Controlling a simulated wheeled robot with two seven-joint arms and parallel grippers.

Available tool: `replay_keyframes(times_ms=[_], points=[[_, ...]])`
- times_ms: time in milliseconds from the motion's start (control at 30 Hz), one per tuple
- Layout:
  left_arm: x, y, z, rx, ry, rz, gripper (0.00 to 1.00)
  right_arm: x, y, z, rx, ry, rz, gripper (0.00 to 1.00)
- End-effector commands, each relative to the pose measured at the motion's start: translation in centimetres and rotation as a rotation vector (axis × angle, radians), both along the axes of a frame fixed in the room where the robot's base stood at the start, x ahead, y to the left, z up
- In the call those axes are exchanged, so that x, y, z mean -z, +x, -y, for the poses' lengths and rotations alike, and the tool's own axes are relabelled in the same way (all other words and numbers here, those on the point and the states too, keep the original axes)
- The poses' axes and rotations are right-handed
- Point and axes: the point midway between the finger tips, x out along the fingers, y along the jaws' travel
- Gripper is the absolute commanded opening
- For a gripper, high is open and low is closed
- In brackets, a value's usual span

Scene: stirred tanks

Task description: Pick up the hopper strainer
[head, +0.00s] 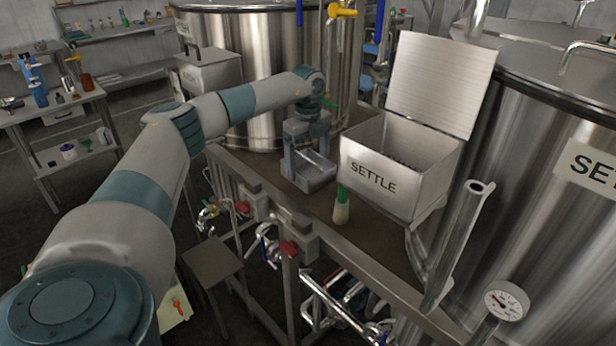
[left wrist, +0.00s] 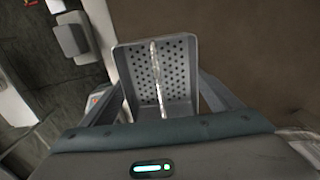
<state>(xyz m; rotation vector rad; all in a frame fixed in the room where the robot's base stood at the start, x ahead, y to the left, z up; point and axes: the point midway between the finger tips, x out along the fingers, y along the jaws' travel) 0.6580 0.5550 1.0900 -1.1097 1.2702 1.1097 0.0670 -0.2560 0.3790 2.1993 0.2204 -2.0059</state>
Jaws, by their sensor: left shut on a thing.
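The hopper strainer (left wrist: 177,60) is a grey open box with a perforated bottom and a bright bar across its middle. In the head view the strainer (head: 316,176) is over the brown platform, left of the SETTLE hopper; I cannot tell whether it touches the platform. My left gripper (head: 306,148) points down over it and is shut on it, with a finger on either side in the left wrist view. The SETTLE hopper (head: 385,187) is a steel box with its lid (head: 441,80) up; dark holes show faintly inside. My right gripper is not in view.
A small bottle with a green cap (head: 341,207) stands on the platform (head: 325,208) in front of the hopper. Large steel tanks stand behind (head: 262,60) and at the right (head: 550,190). Valves and pipes (head: 290,250) line the platform's front edge. Shelves stand at the far left.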

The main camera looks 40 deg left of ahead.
Motion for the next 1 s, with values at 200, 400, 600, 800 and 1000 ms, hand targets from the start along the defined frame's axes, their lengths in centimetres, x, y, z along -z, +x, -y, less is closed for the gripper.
replay_keyframes(times_ms=[200, 400, 600, 800, 1000], points=[[-3.4, 0.0, 0.0, 0.001, -0.001, 0.004, 0.66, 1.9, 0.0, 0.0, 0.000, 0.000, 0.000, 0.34], [-5.6, 0.0, 0.0, 0.000, 0.000, 0.002, 0.66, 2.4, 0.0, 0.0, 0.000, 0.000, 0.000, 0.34], [-6.0, 0.0, 0.0, 0.000, 0.000, 0.001, 0.66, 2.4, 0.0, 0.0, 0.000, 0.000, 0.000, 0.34], [-6.0, 0.0, 0.0, 0.000, 0.000, 0.001, 0.66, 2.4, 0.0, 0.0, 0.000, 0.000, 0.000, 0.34], [-6.0, 0.0, 0.0, 0.000, 0.000, 0.000, 0.66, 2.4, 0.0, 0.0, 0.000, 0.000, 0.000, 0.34]])
